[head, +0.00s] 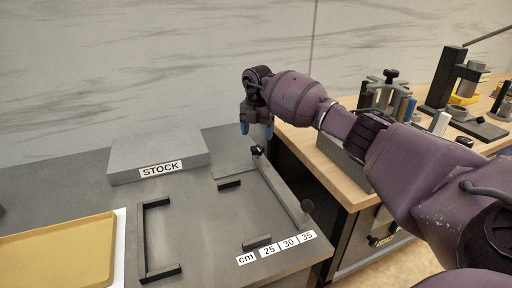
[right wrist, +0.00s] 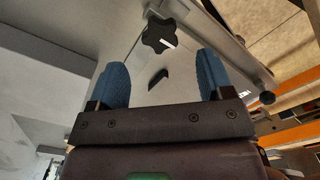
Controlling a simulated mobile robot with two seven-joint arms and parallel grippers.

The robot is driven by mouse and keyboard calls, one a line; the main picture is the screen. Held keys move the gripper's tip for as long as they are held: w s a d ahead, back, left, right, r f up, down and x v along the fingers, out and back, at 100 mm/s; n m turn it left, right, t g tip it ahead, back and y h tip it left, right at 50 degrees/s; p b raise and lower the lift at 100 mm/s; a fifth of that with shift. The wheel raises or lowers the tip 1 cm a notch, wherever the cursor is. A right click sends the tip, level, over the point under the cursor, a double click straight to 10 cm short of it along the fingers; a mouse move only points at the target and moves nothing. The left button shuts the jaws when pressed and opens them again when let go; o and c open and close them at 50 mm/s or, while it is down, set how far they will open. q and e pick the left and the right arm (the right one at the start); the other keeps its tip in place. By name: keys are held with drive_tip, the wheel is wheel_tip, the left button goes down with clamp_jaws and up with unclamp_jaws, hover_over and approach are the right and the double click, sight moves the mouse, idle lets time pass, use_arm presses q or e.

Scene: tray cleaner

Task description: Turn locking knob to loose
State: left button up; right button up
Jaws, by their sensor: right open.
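The locking knob (head: 257,151) is small and black in the head view, at the far end of a grey sliding bar (head: 284,188). In the right wrist view the knob (right wrist: 160,36) is a black lobed star with a white pointer mark, beyond the fingertips. My right gripper (head: 257,130) points down just above the knob. Its blue fingers, also in the right wrist view (right wrist: 162,65), are open and empty, with the knob apart from them. My left gripper is not in view.
A grey STOCK block (head: 150,150) stands at the back left. A yellow tray (head: 60,250) lies at the front left. Dark corner brackets (head: 144,235) and a cm scale (head: 285,246) are on the grey table. A wooden bench (head: 300,140) with tools stands at the right.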

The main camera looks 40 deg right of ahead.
sight(257, 148)
wheel_tip(257, 148, down, 5)
drive_tip(key=shift+b, duration=0.3)
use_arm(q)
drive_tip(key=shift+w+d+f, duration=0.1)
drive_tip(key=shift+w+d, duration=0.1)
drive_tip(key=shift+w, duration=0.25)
use_arm(e)
drive_tip(key=shift+f, duration=0.35)
drive_tip(key=c, duration=0.9)
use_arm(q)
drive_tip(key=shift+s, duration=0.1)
use_arm(e)
drive_tip(key=shift+c, duration=0.2)
